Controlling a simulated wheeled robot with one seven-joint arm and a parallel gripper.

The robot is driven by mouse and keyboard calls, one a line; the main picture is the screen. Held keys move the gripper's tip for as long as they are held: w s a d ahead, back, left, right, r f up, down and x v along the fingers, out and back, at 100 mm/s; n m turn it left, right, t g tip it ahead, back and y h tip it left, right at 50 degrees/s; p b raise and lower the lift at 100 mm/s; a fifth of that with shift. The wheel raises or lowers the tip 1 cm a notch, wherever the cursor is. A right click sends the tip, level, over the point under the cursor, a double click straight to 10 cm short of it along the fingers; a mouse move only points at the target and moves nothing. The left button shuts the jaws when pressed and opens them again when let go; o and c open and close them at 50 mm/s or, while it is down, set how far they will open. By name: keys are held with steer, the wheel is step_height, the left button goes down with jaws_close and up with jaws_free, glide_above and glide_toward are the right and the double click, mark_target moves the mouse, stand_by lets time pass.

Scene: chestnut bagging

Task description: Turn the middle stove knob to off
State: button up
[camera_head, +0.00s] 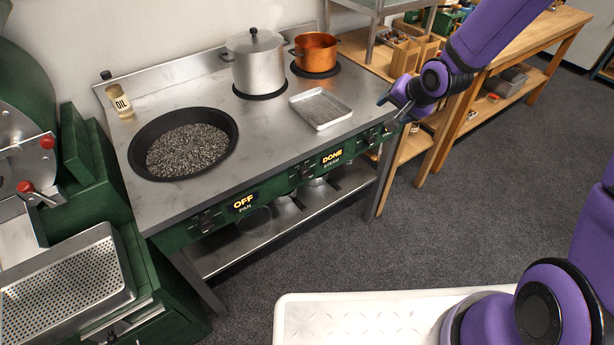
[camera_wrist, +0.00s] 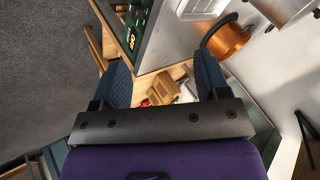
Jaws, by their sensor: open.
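The stove (camera_head: 270,140) has a green front panel with dark knobs and lit displays.
A wooden workbench (camera_head: 540,35) is at right. The floor (camera_head: 450,220) before the stove is mostly clear.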

steer(key=w+a+f+m+y, duration=0.15)
steer(key=a+f, duration=0.25)
steer(key=f, duration=0.4)
steer(key=m+t+y, duration=0.5)
steer(key=m+t, duration=0.4)
steer(key=m, duration=1.2)
glide_toward(307, 176)
steer(key=shift+h, duration=0.25)
steer(key=x, duration=1)
steer(key=shift+a, duration=0.15)
steer(key=shift+c, duration=0.5)
steer(key=c, duration=0.8)
